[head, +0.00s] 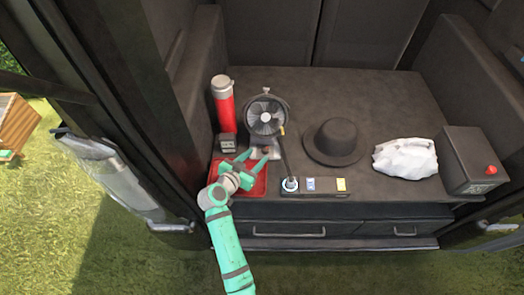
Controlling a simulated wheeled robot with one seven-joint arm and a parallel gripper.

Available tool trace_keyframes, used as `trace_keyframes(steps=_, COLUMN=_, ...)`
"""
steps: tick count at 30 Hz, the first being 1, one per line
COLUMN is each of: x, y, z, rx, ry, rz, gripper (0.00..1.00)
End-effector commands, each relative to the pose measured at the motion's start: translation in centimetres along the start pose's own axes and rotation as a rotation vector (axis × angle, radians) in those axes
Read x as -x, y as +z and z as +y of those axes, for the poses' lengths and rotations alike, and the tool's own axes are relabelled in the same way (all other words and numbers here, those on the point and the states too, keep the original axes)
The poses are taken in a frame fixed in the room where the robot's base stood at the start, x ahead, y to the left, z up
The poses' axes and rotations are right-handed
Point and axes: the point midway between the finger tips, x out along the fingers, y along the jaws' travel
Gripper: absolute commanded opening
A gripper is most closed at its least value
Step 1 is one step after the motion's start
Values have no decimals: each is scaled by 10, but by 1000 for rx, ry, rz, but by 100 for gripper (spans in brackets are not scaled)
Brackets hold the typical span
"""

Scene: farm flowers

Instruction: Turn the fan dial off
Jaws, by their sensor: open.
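A small black fan (265,118) stands on the dark deck, its round grille facing me. A small reddish-brown spot (266,150) shows on its pale base; I cannot tell whether it is a dial. A flat dark panel (325,194) lies in front of the fan, with a round, light-ringed knob (290,184) at its left end. A dark rod or cable runs between the fan and this knob. My gripper (252,161) is open, over the red tray and just in front of the fan's base, left of the knob. I see nothing between its fingers.
A red tray (260,188) lies under my gripper. A red flask (222,103) and a small dark box (228,143) stand left of the fan. A black hat (333,141), a crumpled white bag (405,158) and a black box (474,160) with a red button are to the right.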

Motion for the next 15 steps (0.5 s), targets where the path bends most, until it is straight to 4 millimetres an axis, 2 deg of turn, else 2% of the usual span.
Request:
trace_keyframes(steps=1, x=-11, y=0, z=1, rx=-1, ry=3, rz=-1, gripper=44)
trace_keyframes(steps=6, x=-38, y=0, z=1, rx=-1, ry=1, rz=-2, gripper=44)
trace_keyframes(steps=10, x=-52, y=0, z=0, rx=-1, ry=1, rz=0, gripper=44)
trace_keyframes(steps=15, x=-61, y=0, z=0, rx=-1, ry=0, rz=-1, gripper=44)
